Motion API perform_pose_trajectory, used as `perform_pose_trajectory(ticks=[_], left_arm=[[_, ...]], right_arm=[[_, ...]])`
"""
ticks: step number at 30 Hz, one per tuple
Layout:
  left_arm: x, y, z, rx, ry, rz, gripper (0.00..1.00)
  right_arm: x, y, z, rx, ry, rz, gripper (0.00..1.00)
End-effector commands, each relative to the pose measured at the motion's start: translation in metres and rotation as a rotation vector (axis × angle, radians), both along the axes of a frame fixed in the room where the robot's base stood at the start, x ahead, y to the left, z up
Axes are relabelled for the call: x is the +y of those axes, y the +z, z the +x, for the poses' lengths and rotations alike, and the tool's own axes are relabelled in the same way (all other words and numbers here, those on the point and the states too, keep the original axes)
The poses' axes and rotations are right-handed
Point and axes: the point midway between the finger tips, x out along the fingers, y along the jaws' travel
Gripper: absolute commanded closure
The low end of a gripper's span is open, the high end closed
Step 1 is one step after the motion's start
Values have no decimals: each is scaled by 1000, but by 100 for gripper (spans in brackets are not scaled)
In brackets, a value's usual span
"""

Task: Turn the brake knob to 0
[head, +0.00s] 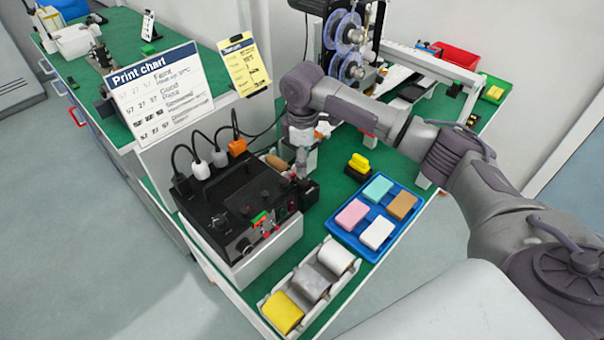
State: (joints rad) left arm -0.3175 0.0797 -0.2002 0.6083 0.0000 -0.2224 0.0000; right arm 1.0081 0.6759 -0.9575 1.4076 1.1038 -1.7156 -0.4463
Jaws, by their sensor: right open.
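A black control box (235,208) stands on the green bench with cables plugged in along its back. A round knob (244,247) shows on its front face, near small red and green parts. Its markings are too small to read, and I cannot tell if it is the brake knob. My right gripper (301,176) points down just beyond the box's right end. It is open, small and dark in the picture. I see nothing held, and its exact gap to the box is unclear. My left gripper is out of view.
A blue tray (337,231) with several coloured blocks lies right of the box. A pale holder (266,301) with rolls stands in front. A yellow stamp-like piece (358,164) is behind the tray. A print chart (160,92) and reel machine (345,40) stand behind.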

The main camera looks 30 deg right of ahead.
Motion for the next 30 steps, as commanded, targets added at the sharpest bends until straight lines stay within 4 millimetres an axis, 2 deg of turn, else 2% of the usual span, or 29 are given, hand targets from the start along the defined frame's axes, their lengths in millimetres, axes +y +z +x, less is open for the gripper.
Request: perform_pose_trajectory(ticks=[3,9,15,22,23,30], left_arm=[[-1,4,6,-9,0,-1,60],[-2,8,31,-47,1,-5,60],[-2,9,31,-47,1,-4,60],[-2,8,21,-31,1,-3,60],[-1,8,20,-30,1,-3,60],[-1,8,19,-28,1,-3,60]], right_arm=[[0,-24,-1,4,-1,0,41],[0,-53,0,0,0,0,41],[0,-65,0,-1,1,-1,41],[0,-65,0,-1,1,-1,41],[0,-65,0,-1,1,-1,43],[0,-65,0,-1,1,-1,83]])
